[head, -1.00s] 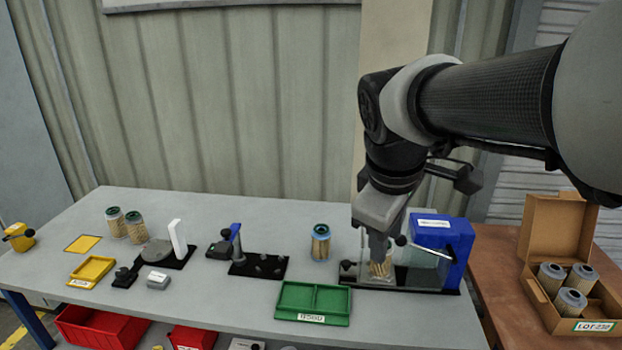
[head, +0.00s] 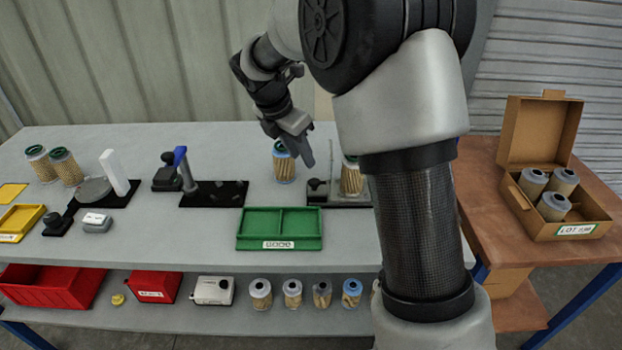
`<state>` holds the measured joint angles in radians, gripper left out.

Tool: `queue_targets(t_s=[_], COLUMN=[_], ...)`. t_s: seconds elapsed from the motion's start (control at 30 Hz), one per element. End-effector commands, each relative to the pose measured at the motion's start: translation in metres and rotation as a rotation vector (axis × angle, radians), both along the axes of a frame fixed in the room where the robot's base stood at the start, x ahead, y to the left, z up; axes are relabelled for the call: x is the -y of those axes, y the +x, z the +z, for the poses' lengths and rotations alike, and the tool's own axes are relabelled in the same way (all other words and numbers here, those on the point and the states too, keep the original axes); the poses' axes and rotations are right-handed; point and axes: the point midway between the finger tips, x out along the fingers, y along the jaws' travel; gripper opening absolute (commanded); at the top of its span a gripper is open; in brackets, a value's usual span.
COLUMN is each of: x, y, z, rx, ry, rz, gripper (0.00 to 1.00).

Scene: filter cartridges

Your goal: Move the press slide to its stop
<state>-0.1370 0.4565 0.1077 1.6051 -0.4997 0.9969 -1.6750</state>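The press stands at the right of the bench, largely hidden behind my arm. Its black base (head: 335,204) and a dark knob (head: 315,185) at the left end show. A pale cartridge (head: 351,180) stands upright at the base, its right edge close to my arm. The blue press body and its handle are hidden, so the slide's position cannot be seen. My gripper (head: 297,150) hangs left of the press, in front of or beside a green-topped cartridge (head: 284,168) on the bench. Whether they touch, and whether its fingers are open, is unclear.
An open carton (head: 565,226) of cartridges is on the brown table at right. Several cartridges stand on the lower shelf.

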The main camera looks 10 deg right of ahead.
Motion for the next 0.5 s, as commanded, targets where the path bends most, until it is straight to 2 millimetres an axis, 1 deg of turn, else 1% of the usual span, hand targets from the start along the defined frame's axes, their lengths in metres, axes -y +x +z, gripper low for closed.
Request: queue_targets(t_s=[0.03, 0.2, 0.3, 0.4, 0.5], x=[0.005, 0.016, 0.023, 0.027, 0.03], y=[0.002, 0.009, 0.013, 0.017, 0.019], z=[-0.014, -0.048, -0.066, -0.079, -0.088], rx=[-0.003, -0.004, -0.003, -0.002, -0.001], ry=[-0.001, 0.0, 0.0, 0.001, 0.002], rz=[-0.002, -0.003, -0.004, -0.003, -0.002], gripper=[0.32, 0.32, 0.32, 0.32, 0.32])
